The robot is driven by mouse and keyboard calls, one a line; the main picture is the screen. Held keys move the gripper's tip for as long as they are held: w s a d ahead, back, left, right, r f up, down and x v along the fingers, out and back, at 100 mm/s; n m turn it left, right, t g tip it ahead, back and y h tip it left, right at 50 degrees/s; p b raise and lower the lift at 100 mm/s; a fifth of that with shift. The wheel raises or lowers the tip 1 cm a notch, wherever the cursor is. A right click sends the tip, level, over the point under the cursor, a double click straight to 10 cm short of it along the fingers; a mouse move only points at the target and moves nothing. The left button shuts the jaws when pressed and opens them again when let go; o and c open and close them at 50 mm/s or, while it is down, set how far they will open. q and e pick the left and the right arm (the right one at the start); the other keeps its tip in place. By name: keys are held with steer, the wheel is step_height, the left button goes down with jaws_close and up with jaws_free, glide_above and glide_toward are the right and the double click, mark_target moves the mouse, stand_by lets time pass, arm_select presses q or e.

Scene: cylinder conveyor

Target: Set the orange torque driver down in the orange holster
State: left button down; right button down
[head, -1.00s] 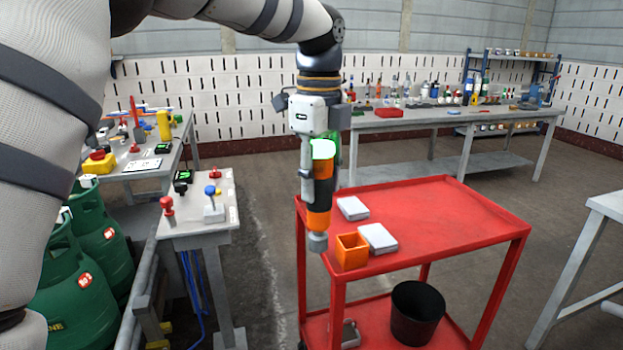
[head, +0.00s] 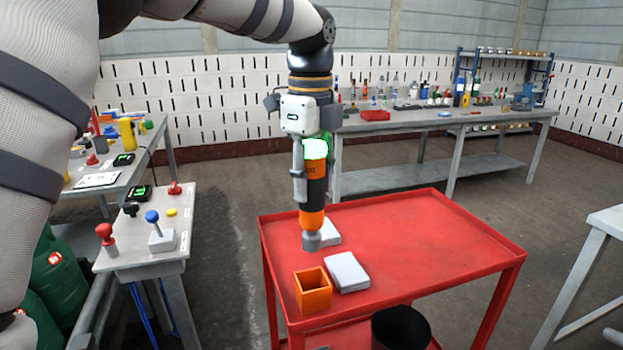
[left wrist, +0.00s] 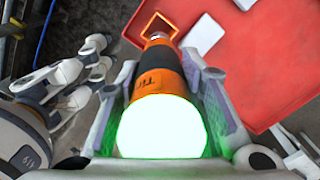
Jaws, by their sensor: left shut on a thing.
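The orange and black torque driver (head: 314,190) hangs upright, its grey tip (head: 311,241) pointing down and its top glowing green-white. My left gripper (head: 313,170) is shut on it. The orange holster (head: 312,291), an open square box, stands at the near left corner of the red cart. In the head view the driver's tip appears above and behind the holster, apart from it. In the left wrist view the driver (left wrist: 160,80) points toward the holster (left wrist: 152,20), and its far end overlaps the near part of the holster. My right gripper is not in view.
The red cart (head: 420,235) has a clear top on the right. Two pale grey boxes lie on it, one beside the holster (head: 347,272) and one behind the driver's tip (head: 328,230). A black bin (head: 400,328) sits below. A control stand (head: 150,250) with knobs is at left.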

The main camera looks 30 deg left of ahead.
arm_select(q)
steer(key=shift+s+r, duration=0.15)
steer(key=shift+d+r, duration=0.1)
glide_above(311, 247)
steer(key=w+a, duration=0.1)
steer(key=w, duration=0.1)
steer(key=shift+s+f, duration=0.2)
steer(key=shift+f, duration=2.4)
steer(key=shift+f, duration=2.7)
steer(key=shift+f, duration=1.6)
steer(key=c, duration=1)
jaws_free()
